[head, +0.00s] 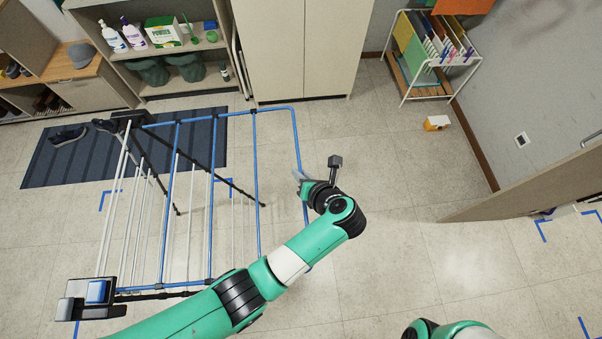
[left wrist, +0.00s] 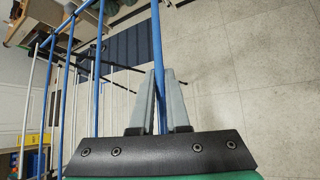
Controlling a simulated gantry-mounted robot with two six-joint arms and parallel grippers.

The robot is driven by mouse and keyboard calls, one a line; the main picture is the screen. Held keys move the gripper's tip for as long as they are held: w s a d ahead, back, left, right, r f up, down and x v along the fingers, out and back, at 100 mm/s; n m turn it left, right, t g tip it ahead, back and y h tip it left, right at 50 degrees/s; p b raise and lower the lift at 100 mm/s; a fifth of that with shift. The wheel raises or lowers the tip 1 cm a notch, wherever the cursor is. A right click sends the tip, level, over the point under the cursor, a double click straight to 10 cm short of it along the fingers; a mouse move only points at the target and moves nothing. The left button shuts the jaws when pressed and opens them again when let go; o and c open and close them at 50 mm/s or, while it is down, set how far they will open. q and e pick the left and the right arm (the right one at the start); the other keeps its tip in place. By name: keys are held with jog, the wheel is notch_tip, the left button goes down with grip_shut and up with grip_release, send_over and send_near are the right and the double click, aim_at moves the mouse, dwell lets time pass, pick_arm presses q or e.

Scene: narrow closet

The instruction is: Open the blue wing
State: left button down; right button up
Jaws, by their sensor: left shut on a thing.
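The drying rack has a blue tubular wing (head: 256,170) that spreads to the right across the middle-left of the head view. White rods (head: 115,200) of the rack show at its left. My left gripper (head: 301,185) is at the outer right bar of the wing, partly hidden by my own wrist. In the left wrist view, its grey fingers (left wrist: 160,85) are shut around the blue bar (left wrist: 157,40), which runs between them. My right arm shows only in part at the bottom edge of the head view; its gripper is out of view.
A dark striped mat (head: 60,160) with shoes lies under and left of the rack. A tall cabinet (head: 300,50) and a shelf (head: 175,90) stand behind. A white wire rack (head: 405,85) and an orange box (head: 436,123) are at the back right. Floor right of the wing is clear.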

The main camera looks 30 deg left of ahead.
pick_arm(q)
jog(key=c, duration=0.9)
grip_release()
jog(key=p+v, duration=0.1)
jog(key=v, duration=1)
jog(key=shift+s+d+r, duration=0.15)
jog(key=shift+d+r, duration=0.05)
